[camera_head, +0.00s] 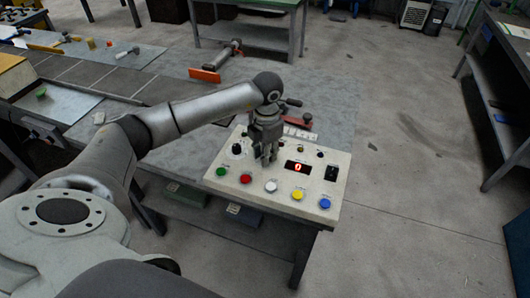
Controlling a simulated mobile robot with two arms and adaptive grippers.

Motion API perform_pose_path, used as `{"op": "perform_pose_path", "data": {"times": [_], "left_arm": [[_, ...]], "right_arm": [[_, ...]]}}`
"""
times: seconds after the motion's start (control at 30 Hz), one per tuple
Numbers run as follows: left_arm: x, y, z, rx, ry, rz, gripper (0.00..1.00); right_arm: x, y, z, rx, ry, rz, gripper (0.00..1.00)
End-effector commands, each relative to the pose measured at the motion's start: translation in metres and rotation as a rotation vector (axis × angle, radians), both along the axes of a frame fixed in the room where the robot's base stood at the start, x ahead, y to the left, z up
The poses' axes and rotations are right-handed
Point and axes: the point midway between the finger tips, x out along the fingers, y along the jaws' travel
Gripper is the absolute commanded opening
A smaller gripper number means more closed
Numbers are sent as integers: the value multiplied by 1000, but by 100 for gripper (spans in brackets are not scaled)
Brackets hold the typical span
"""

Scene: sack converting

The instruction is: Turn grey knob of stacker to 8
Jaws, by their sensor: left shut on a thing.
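The stacker's pale control panel (225,185) lies on the grey table. Its small display (298,167) shows a red 0. My left gripper (266,161) points down over the upper middle of the panel, left of the display. It is shut on the grey knob, which is mostly hidden behind the fingers. A dark round knob (238,149) shows on the panel just left of the gripper. My right gripper is not in view.
A row of green, red (246,178), white, yellow and blue (325,203) buttons runs along the panel's front. A black switch (331,173) sits at its right. Tools with red parts (303,122) lie behind it. Open floor is to the right.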

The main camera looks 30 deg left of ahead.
Motion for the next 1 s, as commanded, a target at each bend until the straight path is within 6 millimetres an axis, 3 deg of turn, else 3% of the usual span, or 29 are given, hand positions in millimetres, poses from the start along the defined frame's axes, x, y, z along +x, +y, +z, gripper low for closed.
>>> {"op": "perform_pose_path", "data": {"times": [1.0], "left_arm": [[2,0,0,0,-2,867,0]], "right_arm": [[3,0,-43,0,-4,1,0]]}}
